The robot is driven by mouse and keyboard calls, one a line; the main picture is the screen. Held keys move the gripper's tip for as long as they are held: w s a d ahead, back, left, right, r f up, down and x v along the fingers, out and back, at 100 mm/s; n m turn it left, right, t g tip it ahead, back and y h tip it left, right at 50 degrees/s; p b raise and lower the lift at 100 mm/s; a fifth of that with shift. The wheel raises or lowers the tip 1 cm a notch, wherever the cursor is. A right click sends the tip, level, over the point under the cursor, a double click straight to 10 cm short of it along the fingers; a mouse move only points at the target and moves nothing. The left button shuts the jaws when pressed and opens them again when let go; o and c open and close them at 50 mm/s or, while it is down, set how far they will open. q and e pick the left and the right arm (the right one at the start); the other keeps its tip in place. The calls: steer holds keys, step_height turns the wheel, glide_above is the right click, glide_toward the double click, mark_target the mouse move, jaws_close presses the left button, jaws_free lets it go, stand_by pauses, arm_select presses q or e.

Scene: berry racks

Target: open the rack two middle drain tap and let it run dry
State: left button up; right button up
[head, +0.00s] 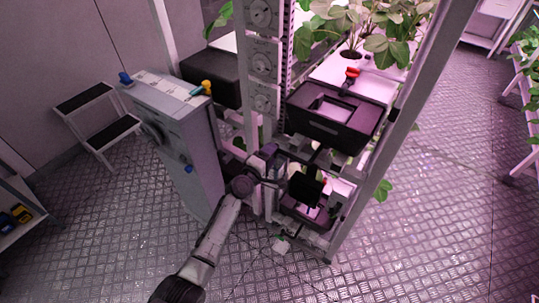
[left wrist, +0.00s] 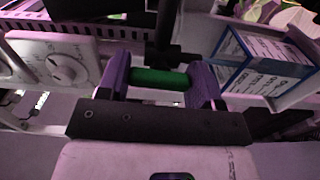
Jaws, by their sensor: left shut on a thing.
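A green tap handle (left wrist: 160,78) lies between the purple fingertips of my left gripper (left wrist: 161,82) in the left wrist view. The fingers are shut on it, one at each end. A dark pipe (left wrist: 165,35) stands behind the handle. In the head view my left gripper (head: 277,165) reaches into the lower part of the rack (head: 385,145), below the upper black tank. The green handle cannot be made out there, and no running water shows. A red-handled tap (head: 352,74) sits higher on the rack. My right gripper is not in view.
A white dial panel (left wrist: 68,60) is left of the gripper and a blue-and-white box (left wrist: 265,65) is right of it. A black tank (head: 335,117) hangs above, and a lower black tray (head: 305,208) is close by. A grey cabinet (head: 180,135) stands left; the floor in front is clear.

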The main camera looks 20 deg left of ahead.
arm_select(q)
steer(key=shift+n, duration=0.4)
steer(key=o, duration=0.9)
steer(key=p+v, duration=0.4)
steer(key=v, duration=0.9)
steer(key=shift+s, duration=0.4)
